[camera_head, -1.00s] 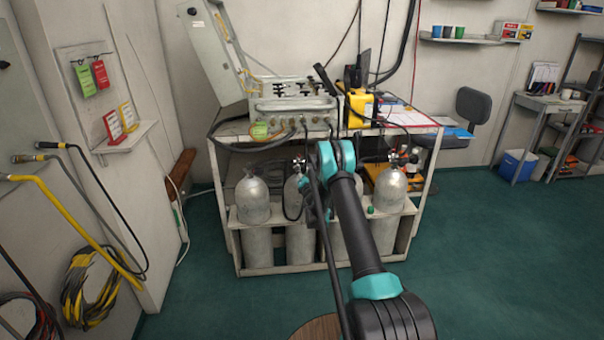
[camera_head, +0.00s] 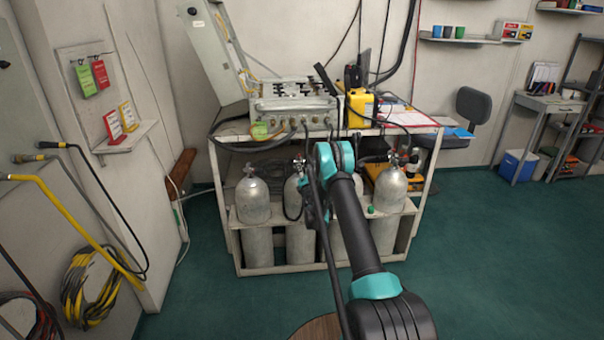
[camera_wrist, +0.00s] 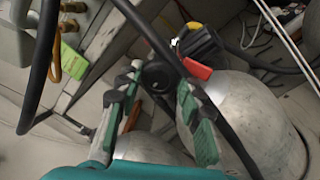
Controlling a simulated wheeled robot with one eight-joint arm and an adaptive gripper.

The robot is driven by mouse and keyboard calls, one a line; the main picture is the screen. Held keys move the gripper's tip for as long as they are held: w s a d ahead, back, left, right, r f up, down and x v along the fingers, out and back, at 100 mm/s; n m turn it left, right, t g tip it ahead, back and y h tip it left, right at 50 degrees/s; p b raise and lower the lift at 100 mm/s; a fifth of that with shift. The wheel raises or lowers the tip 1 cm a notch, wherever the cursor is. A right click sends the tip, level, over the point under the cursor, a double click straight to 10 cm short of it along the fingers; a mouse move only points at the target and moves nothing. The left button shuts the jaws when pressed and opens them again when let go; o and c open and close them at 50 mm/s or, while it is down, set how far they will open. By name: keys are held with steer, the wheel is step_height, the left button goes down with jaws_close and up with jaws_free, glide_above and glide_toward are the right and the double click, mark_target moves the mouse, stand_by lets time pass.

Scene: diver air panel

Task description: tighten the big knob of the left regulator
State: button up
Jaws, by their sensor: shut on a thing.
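In the wrist view, the black round big knob (camera_wrist: 157,75) sits between the fingertips of my gripper (camera_wrist: 158,82), which is shut on it. The regulator's dark body (camera_wrist: 196,44) with a red piece lies just right of the knob, partly crossed by a black hose. A silver cylinder (camera_wrist: 255,110) is close below and right of the fingers. In the head view, the left regulator (camera_head: 299,163) shows on top of the second cylinder from the left. My arm hides most of the gripper and the knob there.
The bench (camera_head: 228,137) stands over several cylinders, with a valve panel (camera_head: 292,104) on top. Another regulator (camera_head: 402,158) is on the right cylinder (camera_head: 390,188). Black hoses pass close to my fingers. A green tag (camera_wrist: 74,61) hangs at left.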

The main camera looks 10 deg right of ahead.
steer(key=o, duration=1.1)
steer(key=shift+s, duration=0.1)
steer(key=shift+o, duration=0.2)
steer(key=s, duration=0.7)
steer(key=shift+s+d+f, duration=0.25)
